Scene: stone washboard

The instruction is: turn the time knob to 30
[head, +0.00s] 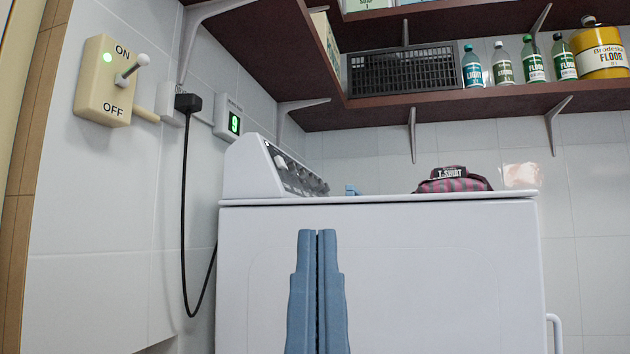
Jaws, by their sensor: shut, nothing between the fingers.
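A white washing machine (380,270) stands in the middle. Its raised control panel (245,170) is at the left, seen from the side, with a row of several knobs (295,173) along its sloping face. The knobs are small and strongly foreshortened; I cannot tell which is the time knob or read any marking. A small wall display (234,124) glows green with what looks like a 9. My gripper (317,235) is blue, points up in front of the machine's white side, and is shut and empty. It is below the knobs and apart from them.
A beige ON/OFF switch box (103,82) with a green light is on the left wall. A black plug (188,102) and cord hang beside the machine. Brown shelves (450,105) above hold bottles and a black basket (402,71).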

